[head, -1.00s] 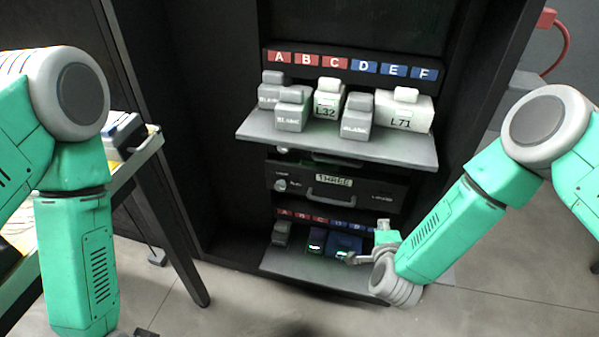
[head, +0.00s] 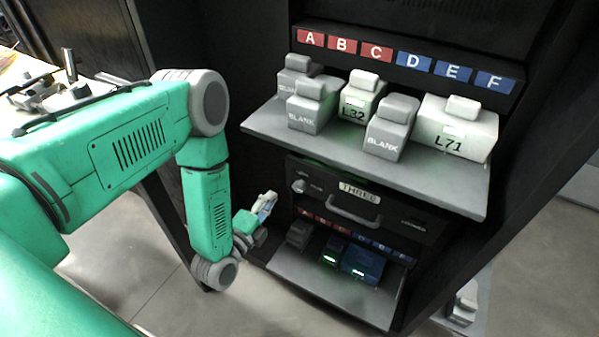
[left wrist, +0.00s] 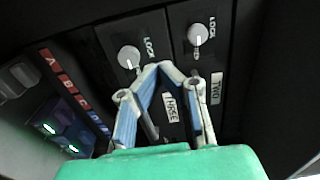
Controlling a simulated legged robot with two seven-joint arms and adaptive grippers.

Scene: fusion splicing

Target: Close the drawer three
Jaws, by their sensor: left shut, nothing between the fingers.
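The front of drawer three (head: 384,212) is a dark panel with a "THREE" label (head: 359,193), a bar handle (head: 352,214) and a knob at its left. In the left wrist view the same label (left wrist: 169,107) shows behind my fingers, beside the "TWO" panel (left wrist: 216,88). I cannot tell how far drawer three stands out. My left gripper (head: 266,204) is shut and empty, just left of the drawer three front in the head view. Its fingertips meet in the left wrist view (left wrist: 164,67). My right gripper is not in view.
An upper shelf (head: 440,190) with several grey and white modules juts out above drawer three. A lower shelf (head: 340,300) with grey and blue modules juts out below it. A table with tools (head: 40,90) stands at the left.

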